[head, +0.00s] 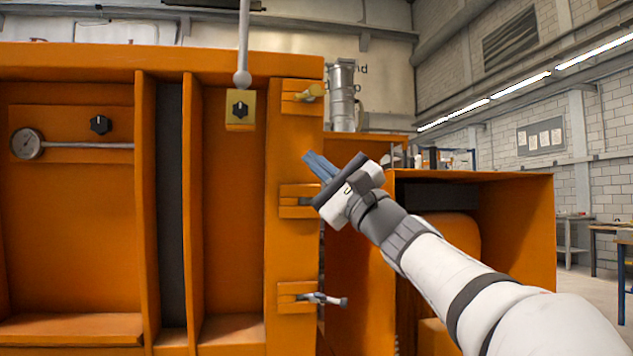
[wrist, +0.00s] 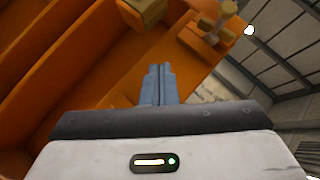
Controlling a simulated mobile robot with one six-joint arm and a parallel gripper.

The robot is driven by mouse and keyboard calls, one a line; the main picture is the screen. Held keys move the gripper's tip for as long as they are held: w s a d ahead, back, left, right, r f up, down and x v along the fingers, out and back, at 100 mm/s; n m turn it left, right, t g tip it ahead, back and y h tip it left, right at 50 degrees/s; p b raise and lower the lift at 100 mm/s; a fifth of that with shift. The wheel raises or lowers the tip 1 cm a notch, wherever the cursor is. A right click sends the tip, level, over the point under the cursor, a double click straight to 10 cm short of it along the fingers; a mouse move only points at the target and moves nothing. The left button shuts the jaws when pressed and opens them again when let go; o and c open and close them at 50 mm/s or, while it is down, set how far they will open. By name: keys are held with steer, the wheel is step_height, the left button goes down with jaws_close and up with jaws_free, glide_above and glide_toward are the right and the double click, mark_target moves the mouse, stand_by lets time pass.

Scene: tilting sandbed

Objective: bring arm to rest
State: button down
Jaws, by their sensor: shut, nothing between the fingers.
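My gripper (head: 308,157) is in front of the right edge of the orange sandbed frame (head: 230,62) in the head view, with my white arm reaching in from the lower right. Its blue-grey fingers are together and empty, pointing up and left. In the wrist view the fingers (wrist: 158,72) also show closed, with orange panels behind them. The gripper overlaps the area by the middle clamp (head: 298,201); I cannot tell whether it touches the frame.
A ball-ended rod (head: 243,75) hangs above a yellow knob box (head: 240,108). An orange cabinet (head: 530,210) stands behind my arm.

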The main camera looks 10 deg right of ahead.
steer(key=shift+s+d+f, duration=0.15)
steer(key=shift+s+f, duration=0.3)
steer(key=shift+f, duration=0.15)
steer(key=shift+s+d+f, duration=0.1)
steer(key=shift+s+f, duration=0.3)
steer(key=shift+f, duration=0.2)
steer(key=s+a+f+n+g+h+p, duration=0.35)
steer(key=f+g+p, duration=0.25)
steer(key=p, duration=0.4)
steer(key=s+a+f+n+g+h+p, duration=0.2)
steer(key=a+f+n+g+h+p, duration=0.25)
steer(key=p, duration=0.55)
steer(key=s+d+f+n+g+h+p, duration=0.3)
steer(key=s+d+h+p, duration=0.1)
steer(key=s+d+p, duration=0.2)
steer(key=s+d+f+n+g+h+p, duration=0.3)
steer(key=s+d+p, duration=0.3)
steer(key=s+p, duration=0.2)
steer(key=shift+s+f+n+h+p, duration=0.2)
steer(key=shift+f+n+h+p, duration=0.5)
steer(key=shift+p, duration=0.25)
